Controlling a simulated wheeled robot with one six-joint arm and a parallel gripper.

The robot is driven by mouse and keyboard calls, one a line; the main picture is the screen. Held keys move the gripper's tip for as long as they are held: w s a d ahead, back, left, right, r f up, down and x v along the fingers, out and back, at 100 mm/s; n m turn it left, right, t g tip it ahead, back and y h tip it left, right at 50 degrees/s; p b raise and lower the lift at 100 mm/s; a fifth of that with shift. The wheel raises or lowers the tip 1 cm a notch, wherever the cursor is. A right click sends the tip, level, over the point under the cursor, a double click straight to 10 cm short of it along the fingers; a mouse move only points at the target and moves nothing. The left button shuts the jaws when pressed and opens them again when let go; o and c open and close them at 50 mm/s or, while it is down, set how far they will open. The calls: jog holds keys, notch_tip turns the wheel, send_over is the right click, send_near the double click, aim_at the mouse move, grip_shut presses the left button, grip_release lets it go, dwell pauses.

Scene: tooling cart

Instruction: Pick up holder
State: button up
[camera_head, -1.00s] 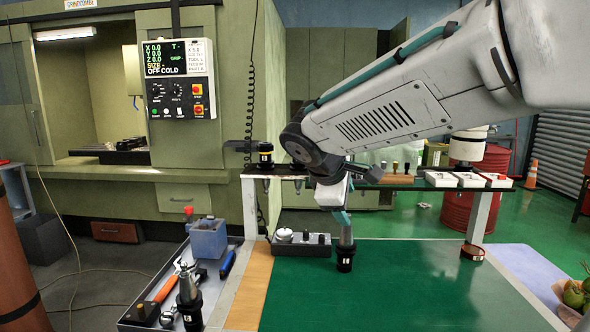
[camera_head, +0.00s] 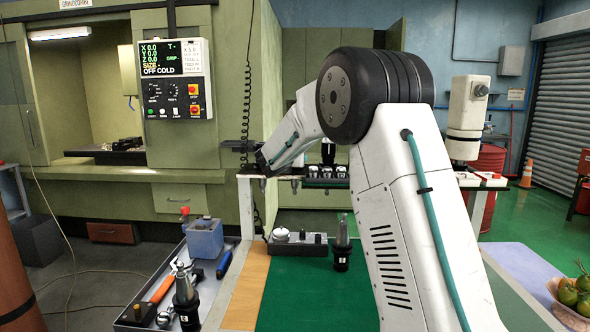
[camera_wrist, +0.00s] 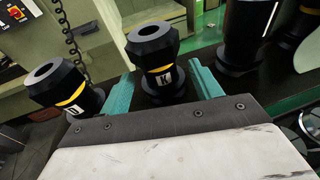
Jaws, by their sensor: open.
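A black holder (camera_wrist: 154,62) with a yellow band and a "K" label stands upright in the rack in the wrist view. My gripper (camera_wrist: 160,76) is open, with one teal fingertip on each side of this holder's lower body. I cannot tell whether they touch it. A second yellow-banded holder (camera_wrist: 62,88) stands to the left, and a plain black holder (camera_wrist: 243,35) to the right. Another holder (camera_head: 342,245) stands on the green mat, and one (camera_head: 187,301) stands in the grey tray.
The rack (camera_head: 247,205) stands behind the green mat (camera_head: 300,290). A small block with a knob (camera_head: 298,243) sits at the mat's back left. The grey tray (camera_head: 205,318) holds tools and a blue box (camera_head: 205,240). The machine (camera_head: 190,180) is close behind the rack on the left.

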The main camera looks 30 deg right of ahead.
jog(key=x, duration=0.5)
jog(key=shift+r, duration=0.1)
jog(key=c, duration=1.2)
jog(key=shift+r, duration=0.15)
grip_shut()
jog(key=shift+r, duration=0.15)
notch_tip(320, 180, up, 18)
